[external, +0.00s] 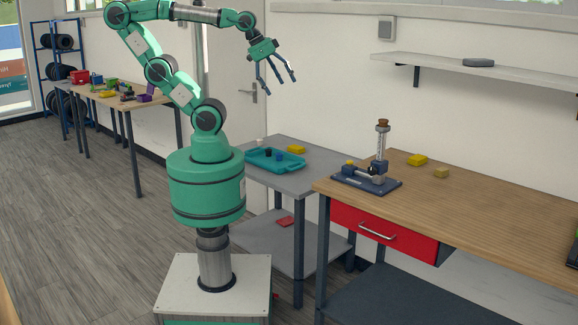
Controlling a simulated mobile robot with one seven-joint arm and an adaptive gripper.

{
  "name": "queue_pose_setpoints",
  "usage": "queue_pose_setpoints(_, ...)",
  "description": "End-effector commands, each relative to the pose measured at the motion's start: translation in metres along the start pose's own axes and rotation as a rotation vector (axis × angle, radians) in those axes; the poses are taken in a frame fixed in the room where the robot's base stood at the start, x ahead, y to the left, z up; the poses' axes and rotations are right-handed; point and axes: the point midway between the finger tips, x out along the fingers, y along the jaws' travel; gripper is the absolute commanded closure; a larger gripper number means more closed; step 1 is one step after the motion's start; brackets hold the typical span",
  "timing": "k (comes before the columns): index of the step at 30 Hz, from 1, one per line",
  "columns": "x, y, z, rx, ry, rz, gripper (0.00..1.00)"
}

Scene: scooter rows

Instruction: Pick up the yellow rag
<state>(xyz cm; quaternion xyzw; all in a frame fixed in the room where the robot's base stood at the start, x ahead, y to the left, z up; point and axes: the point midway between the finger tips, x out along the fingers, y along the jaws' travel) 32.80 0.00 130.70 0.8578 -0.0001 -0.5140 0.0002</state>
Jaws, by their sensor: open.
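My gripper (277,84) is raised in the air, empty, with its fingers spread and pointing down. It hangs well above the grey table (272,182). A small flat yellow thing (296,149) lies at the back of the grey table, just behind a teal tray. Another yellow thing (417,159) lies on the wooden workbench (490,205), to the right of a blue stand. Both are small in the picture, and I cannot tell for sure which is the yellow rag. The gripper touches neither.
The teal tray (262,163) holds small dark pieces. The blue stand (367,181) with an upright post is on the workbench near a tan block (441,172). A red drawer (345,216) is below. A wall shelf (495,72) is at right. The right workbench top is mostly clear.

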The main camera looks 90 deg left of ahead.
Motion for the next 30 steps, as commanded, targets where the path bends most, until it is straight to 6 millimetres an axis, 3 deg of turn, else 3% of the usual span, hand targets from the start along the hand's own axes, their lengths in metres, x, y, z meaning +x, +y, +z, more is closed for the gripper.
queue_pose_setpoints(5,-0.001,0.000,-0.001,0.000,0.000,0.000,0.06)
queue_pose_setpoints(19,0.000,-0.001,-0.007,0.022,-0.008,-0.001,0.06)
queue_pose_setpoints(23,0.002,-0.001,-0.019,0.071,-0.028,-0.001,0.06)
queue_pose_setpoints(30,0.015,-0.004,-0.060,0.234,-0.094,0.007,0.06)
